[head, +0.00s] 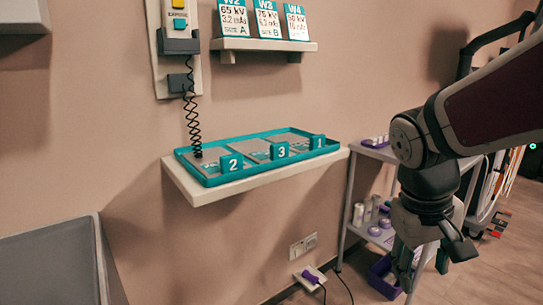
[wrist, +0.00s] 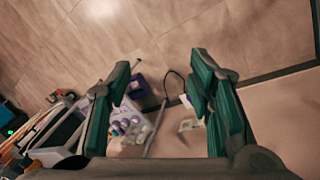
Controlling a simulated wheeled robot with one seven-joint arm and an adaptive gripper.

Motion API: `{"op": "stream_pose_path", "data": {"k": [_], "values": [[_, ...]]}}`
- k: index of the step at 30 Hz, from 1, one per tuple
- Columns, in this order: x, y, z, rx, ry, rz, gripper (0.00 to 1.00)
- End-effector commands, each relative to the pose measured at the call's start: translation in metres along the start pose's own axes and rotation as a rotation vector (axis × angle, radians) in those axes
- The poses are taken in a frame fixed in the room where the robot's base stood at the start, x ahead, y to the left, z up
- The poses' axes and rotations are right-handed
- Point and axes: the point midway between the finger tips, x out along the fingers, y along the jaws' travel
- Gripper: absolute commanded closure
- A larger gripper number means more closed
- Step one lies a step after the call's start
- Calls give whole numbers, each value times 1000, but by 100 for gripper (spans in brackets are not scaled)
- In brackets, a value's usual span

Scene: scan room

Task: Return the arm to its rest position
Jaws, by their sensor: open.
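My gripper (head: 420,262) hangs at the right of the head view, pointing down, in front of a small shelved cart (head: 352,205). In the wrist view my gripper (wrist: 155,100) has its two teal-padded fingers wide apart, with nothing between them. Below it the wrist view shows the floor, the cart far down and the wall. My arm comes in from the right edge, bent downward at the wrist.
A teal tray (head: 215,180) with tabs numbered 2, 3 and 1 sits on a wall shelf (head: 190,192). Above are a card shelf (head: 262,45) and a corded wall handset (head: 180,45). A purple plug (head: 309,276) is near a wall socket.

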Motion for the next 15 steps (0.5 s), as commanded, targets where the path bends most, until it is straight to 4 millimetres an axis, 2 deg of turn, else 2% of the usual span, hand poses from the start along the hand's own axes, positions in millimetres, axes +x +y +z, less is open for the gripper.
{"op": "stream_pose_path", "data": {"k": [3, 9, 15], "values": [[-19, -7, 43, 35, -12, -25, 52], [-36, -25, 114, 80, -41, -100, 52], [-42, -43, 166, 100, -61, -182, 52]]}}
